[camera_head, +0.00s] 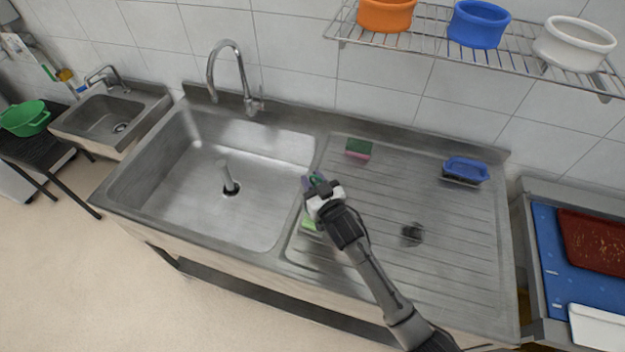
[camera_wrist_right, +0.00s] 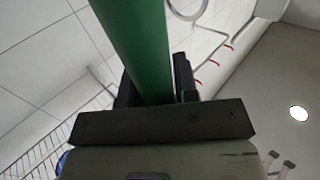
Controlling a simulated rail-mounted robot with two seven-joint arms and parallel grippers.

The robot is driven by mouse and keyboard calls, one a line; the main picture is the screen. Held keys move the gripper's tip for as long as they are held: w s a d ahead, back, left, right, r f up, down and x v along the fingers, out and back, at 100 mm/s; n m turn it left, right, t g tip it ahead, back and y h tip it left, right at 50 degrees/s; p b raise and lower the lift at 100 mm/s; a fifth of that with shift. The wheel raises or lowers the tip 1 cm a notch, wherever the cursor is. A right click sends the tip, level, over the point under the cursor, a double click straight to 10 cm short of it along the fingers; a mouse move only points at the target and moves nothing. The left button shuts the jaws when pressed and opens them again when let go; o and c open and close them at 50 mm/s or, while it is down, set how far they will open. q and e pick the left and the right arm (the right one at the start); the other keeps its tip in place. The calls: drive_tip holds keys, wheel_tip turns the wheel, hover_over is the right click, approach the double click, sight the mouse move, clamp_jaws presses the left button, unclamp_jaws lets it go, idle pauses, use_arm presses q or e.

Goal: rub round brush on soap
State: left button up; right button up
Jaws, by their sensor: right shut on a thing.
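My right gripper (camera_head: 315,186) is over the divider between the sink basin and the ribbed drainboard. It is shut on a thick green handle (camera_wrist_right: 138,45), which fills the middle of the right wrist view. Only a little green and purple shows at the fingertips in the head view, so the brush head cannot be made out. A light green block (camera_head: 309,223) lies on the drainboard's left edge, partly behind my gripper. A blue item in a dark dish (camera_head: 466,170) sits at the drainboard's back right. I cannot tell which is the soap. My left gripper is out of view.
A green-and-pink sponge (camera_head: 358,148) and a dark scourer (camera_head: 411,233) lie on the drainboard (camera_head: 450,260). A grey standpipe (camera_head: 228,177) stands in the basin, under a tall faucet (camera_head: 232,75). A wire shelf (camera_head: 430,30) with bowls hangs above.

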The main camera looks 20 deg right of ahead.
drive_tip(key=shift+f, duration=0.35)
drive_tip(key=shift+f+b, duration=0.15)
drive_tip(key=shift+b, duration=0.15)
idle(0.6)
drive_tip(key=shift+f, duration=0.1)
idle(0.9)
wheel_tip(320, 180, up, 2)
drive_tip(key=p, duration=0.2)
drive_tip(key=shift+r+p, duration=0.2)
drive_tip(key=shift+p, duration=0.15)
wheel_tip(320, 180, up, 5)
drive_tip(key=p, duration=0.4)
drive_tip(key=shift+f+p, duration=0.1)
drive_tip(key=shift+p, duration=0.25)
